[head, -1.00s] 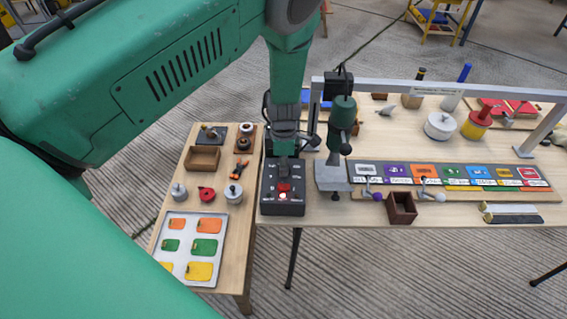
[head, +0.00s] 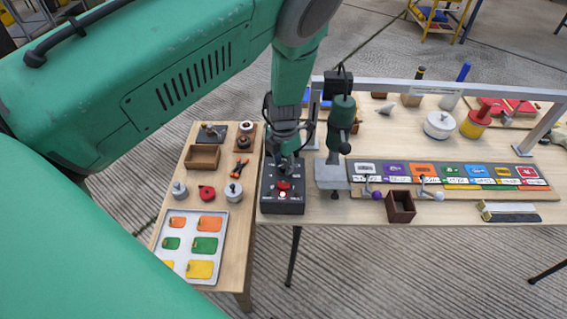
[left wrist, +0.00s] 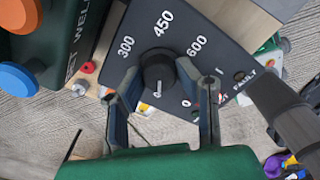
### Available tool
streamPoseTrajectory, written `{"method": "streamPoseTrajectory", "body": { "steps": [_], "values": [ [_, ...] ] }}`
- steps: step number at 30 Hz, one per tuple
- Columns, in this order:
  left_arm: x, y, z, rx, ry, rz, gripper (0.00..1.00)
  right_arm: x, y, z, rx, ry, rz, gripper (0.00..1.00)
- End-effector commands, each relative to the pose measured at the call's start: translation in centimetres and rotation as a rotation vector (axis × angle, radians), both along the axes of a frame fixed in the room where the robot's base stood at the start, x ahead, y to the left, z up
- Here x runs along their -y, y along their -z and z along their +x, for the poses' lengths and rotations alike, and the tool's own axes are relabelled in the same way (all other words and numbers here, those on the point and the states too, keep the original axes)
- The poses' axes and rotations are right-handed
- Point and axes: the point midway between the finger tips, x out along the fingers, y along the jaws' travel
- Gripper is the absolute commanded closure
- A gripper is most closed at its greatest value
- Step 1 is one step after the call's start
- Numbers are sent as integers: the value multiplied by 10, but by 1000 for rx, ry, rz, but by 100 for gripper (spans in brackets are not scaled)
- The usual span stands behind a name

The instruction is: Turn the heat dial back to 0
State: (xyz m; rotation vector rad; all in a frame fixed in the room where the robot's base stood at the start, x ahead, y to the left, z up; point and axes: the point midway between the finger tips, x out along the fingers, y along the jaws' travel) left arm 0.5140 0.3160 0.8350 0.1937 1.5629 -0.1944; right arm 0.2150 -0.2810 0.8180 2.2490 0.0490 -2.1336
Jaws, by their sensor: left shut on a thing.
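The heat dial (left wrist: 158,73) is a round black knob on the dark face of a control box (head: 283,207). White numbers 300, 450 and 600 are printed around its upper side in the left wrist view. A white mark on the knob points toward the bottom of that view, where small print is partly hidden. My left gripper (left wrist: 157,68) has one finger on each side of the knob and is shut on it. In the head view my left gripper (head: 287,156) comes down over the back of the box and hides the dial. My right gripper is not in view.
A green press (head: 341,125) stands just right of the box. A tray of coloured pieces (head: 221,250), small pots and a wooden box (head: 202,157) lie on the left table.

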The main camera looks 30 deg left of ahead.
Motion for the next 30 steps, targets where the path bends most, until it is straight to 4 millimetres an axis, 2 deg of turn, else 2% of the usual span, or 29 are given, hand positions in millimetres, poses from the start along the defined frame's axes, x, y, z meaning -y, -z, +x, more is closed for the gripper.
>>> {"method": "streamPoseTrajectory", "body": {
  "steps": [16,17,18,19,30],
  "values": [
    [2,1,2,4,-27,-3,100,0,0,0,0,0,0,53],
    [2,1,2,4,-27,-3,68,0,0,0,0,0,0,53],
    [2,1,2,4,-27,-3,53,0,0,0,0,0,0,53],
    [2,0,2,4,-27,-3,51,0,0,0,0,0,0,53],
    [1,-6,1,6,-27,0,51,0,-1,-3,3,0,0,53]
  ]
}}
